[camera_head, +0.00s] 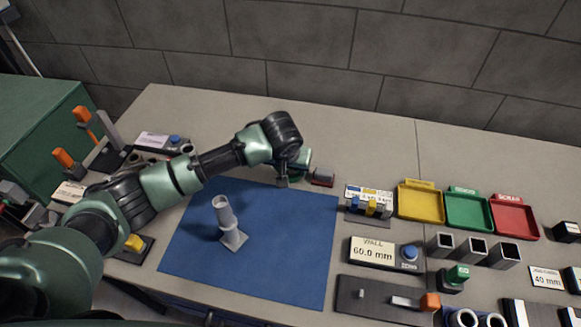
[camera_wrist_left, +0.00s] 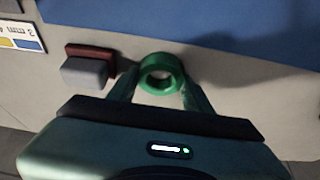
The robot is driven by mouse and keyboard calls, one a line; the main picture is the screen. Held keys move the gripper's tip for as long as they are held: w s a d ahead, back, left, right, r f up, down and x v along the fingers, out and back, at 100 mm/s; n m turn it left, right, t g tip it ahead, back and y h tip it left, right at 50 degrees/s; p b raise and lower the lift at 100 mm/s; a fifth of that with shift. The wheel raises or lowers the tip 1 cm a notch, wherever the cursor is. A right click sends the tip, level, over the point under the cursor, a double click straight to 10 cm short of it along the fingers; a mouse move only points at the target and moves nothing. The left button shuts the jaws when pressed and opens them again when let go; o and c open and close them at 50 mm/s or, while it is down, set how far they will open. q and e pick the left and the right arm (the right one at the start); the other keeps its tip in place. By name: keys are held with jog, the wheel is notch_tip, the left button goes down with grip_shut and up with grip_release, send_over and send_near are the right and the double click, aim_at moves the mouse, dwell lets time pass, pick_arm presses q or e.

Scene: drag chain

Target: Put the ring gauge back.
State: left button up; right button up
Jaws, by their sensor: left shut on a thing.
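The ring gauge (camera_wrist_left: 161,74) is a small green ring with an open middle. In the left wrist view it sits between the two fingertips of my left gripper (camera_wrist_left: 160,88), which is shut on it. In the head view my left gripper (camera_head: 284,182) points down near the far edge of the blue mat, and the ring is hard to make out there. A small red block with a grey part (camera_head: 322,177) stands just right of the gripper; it also shows in the left wrist view (camera_wrist_left: 90,68). Whether the ring touches the bench cannot be told. My right gripper is not in view.
The blue mat (camera_head: 290,250) carries a grey upright post on a square base (camera_head: 231,225). Yellow (camera_head: 420,203), green (camera_head: 468,210) and red (camera_head: 514,217) trays stand at the right. A "60.0 mm" display box (camera_head: 374,253) is nearer. Bare bench lies behind the mat.

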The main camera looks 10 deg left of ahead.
pick_arm(q)
jog(key=o, duration=1.5)
jog(key=b+v, duration=0.1)
jog(key=v, duration=0.6)
jog(key=shift+s+r, duration=0.2)
jog(key=shift+r, duration=0.15)
